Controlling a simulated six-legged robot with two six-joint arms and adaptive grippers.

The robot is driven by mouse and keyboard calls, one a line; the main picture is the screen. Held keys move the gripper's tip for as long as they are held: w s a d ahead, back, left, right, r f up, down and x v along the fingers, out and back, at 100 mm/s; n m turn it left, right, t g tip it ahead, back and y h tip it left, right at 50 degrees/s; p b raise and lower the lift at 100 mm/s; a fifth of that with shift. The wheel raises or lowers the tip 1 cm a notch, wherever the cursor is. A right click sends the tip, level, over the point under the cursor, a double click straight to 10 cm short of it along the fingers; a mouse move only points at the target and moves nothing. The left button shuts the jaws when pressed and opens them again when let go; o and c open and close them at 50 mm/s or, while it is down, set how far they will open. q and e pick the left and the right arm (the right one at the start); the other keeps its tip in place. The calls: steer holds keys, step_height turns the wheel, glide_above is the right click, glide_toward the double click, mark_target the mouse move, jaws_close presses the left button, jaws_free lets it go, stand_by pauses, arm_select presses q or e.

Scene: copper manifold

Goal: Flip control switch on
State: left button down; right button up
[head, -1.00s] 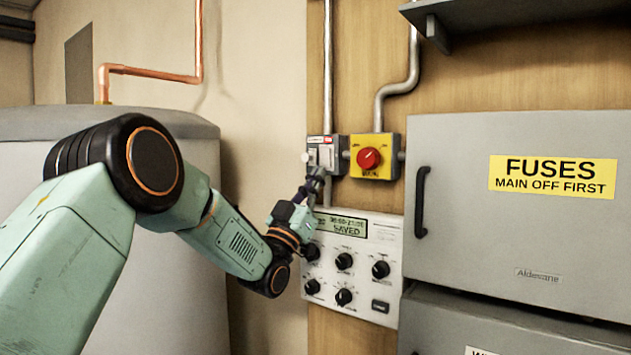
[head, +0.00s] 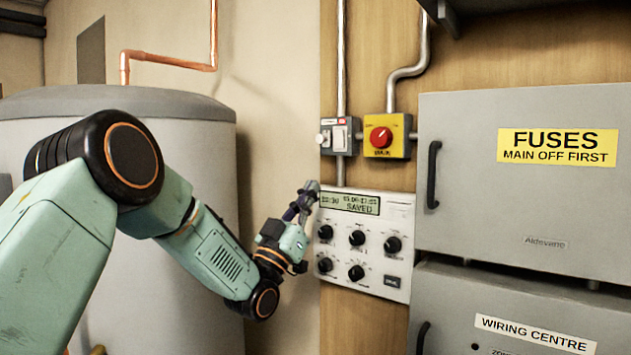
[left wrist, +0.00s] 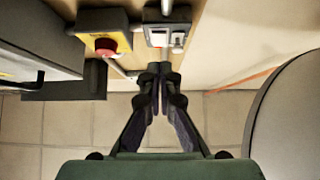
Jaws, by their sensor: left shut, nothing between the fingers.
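A small grey switch box with a white front (head: 342,136) is on the wooden wall panel, with a white round knob (head: 321,139) at its left side. Its label and switch position are too small to read. The box also shows in the left wrist view (left wrist: 166,36), beyond the fingertips. My left gripper (head: 312,187) is shut and empty, below and left of the switch box and apart from it, beside the top left corner of the control panel. It also shows in the left wrist view (left wrist: 159,70). My right gripper is in neither view.
A yellow box with a red rotary knob (head: 381,137) is right of the switch. The white control panel (head: 375,275) reads SAVED. Grey fuse cabinets (head: 470,200) stick out at right. A grey tank (head: 190,120) stands at left. Conduits run up the wall.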

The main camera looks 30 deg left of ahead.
arm_select(q)
steer(key=shift+v, duration=1.15)
steer(key=shift+w, duration=0.1)
steer(key=shift+w+a+f, duration=0.1)
